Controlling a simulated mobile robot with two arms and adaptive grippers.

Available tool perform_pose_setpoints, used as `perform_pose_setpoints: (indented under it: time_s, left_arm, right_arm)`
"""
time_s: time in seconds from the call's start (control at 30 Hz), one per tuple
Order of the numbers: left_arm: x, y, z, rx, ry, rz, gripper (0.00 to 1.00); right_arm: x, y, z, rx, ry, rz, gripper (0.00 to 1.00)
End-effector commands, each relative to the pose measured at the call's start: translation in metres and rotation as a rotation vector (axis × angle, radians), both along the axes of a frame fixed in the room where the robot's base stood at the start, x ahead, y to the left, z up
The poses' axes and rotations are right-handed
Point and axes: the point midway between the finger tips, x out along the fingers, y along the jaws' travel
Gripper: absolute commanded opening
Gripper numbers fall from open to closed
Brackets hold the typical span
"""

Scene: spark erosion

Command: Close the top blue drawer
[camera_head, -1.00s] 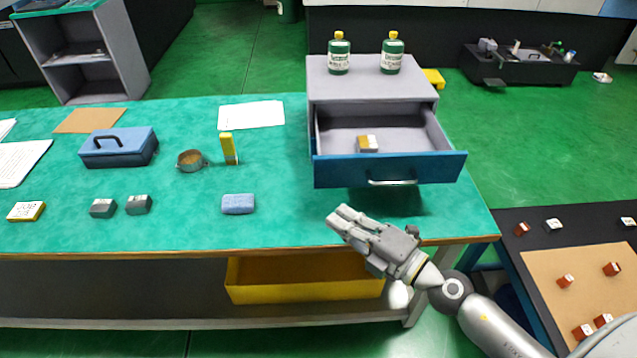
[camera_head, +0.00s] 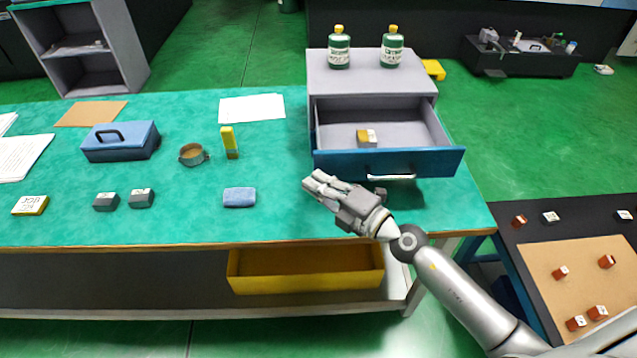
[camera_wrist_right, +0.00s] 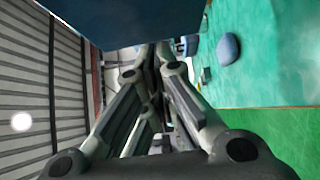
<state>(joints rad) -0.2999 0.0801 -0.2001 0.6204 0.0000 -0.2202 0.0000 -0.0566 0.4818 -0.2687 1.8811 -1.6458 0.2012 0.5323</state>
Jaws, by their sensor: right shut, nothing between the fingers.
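The top blue drawer (camera_head: 340,163) is pulled out of the grey cabinet (camera_head: 345,77) on the green table, with a silver handle on its front. A small yellow and grey block (camera_head: 366,137) lies inside it. My right gripper (camera_head: 313,183) is shut and empty, in front of and just below the drawer front's left part. In the right wrist view the blue drawer front (camera_wrist_right: 125,22) fills the top middle, ahead of the fingers (camera_wrist_right: 150,60). I cannot tell whether they touch it. My left gripper is not in view.
Two green bottles (camera_head: 339,48) (camera_head: 392,50) stand on the cabinet. A blue sponge (camera_head: 239,197), a yellow glue stick (camera_head: 229,142), a cup (camera_head: 192,154) and a blue box (camera_head: 120,141) are to the left. A yellow bin (camera_head: 305,280) sits under the table.

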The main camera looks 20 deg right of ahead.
Motion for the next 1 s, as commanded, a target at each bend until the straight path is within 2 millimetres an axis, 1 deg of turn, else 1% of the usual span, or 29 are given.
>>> perform_pose_setpoints:
  time_s: [0.2, 0.27, 0.37, 0.47, 0.67, 0.8, 1.0]
  left_arm:
    - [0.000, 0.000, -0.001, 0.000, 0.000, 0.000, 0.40]
    - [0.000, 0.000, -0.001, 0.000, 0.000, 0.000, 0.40]
    - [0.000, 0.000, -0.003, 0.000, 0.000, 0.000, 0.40]
    - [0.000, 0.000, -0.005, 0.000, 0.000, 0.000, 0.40]
    - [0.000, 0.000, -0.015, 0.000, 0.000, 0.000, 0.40]
    - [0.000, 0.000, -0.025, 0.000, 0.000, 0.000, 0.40]
    - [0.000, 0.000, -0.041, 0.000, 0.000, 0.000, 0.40]
  right_arm:
    - [0.004, -0.001, 0.000, -0.001, -0.001, -0.001, 0.00]
    - [0.008, -0.002, 0.000, -0.001, -0.002, -0.002, 0.00]
    - [0.020, -0.005, 0.000, 0.000, -0.002, -0.003, 0.00]
    - [0.039, -0.010, 0.000, -0.001, -0.004, -0.003, 0.00]
    - [0.086, -0.022, 0.000, 0.000, -0.004, -0.004, 0.00]
    - [0.119, -0.029, -0.001, 0.001, -0.004, -0.003, 0.00]
    - [0.157, -0.038, -0.002, 0.000, -0.002, -0.002, 0.00]
